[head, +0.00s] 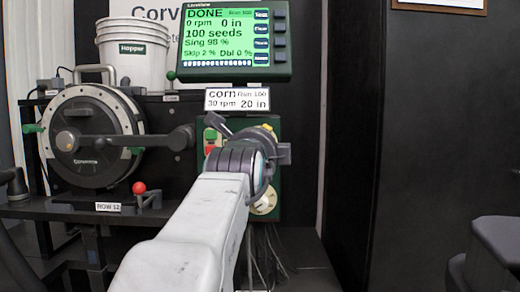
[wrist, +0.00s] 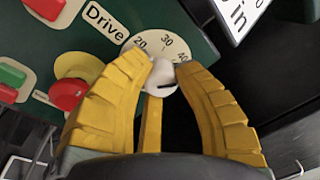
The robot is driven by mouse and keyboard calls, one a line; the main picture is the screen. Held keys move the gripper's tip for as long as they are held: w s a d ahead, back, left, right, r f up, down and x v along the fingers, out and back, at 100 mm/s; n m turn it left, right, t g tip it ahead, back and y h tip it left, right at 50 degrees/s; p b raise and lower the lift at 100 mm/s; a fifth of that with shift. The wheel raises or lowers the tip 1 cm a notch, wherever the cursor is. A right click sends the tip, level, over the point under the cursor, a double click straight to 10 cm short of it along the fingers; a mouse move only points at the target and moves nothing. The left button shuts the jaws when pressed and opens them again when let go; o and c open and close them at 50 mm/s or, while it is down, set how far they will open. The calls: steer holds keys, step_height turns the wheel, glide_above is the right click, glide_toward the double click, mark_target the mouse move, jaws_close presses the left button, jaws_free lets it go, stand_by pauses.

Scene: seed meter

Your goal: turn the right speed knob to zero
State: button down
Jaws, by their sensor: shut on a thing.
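A white speed knob (wrist: 162,75) with a dark pointer line stands on a pale dial (wrist: 172,44) marked 20, 30 and 40. The word Drive (wrist: 105,22) is printed beside the dial. My gripper (wrist: 165,70) has its yellow fingers closed around the knob, one on each side. The pointer line lies toward the lower right in the wrist view; the dial's zero is hidden behind my fingers. In the head view my gripper (head: 272,135) is at the green panel (head: 292,205) and covers this knob. Another pale dial with a knob (head: 265,203) shows lower on the panel.
A red button on a yellow base (wrist: 68,92) and a green button (wrist: 10,74) are left of my fingers. The screen (head: 235,42) above reads DONE, 0 rpm and 100 seeds. A card (head: 237,99) reads corn, 30 rpm, 20 in. A round seed meter (head: 95,135) stands left.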

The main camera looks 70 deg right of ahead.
steer(key=shift+n+b, duration=0.35)
steer(key=shift+n, duration=1.05)
steer(key=c, duration=0.9)
jaws_free()
steer(key=a, duration=0.4)
steer(key=s+a, duration=0.1)
steer(key=a, duration=0.2)
steer(key=s+a, duration=0.1)
steer(key=a, duration=0.3)
steer(key=shift+s+a+f, duration=0.1)
steer(key=shift+a+f, duration=0.25)
steer(key=shift+o, duration=0.3)
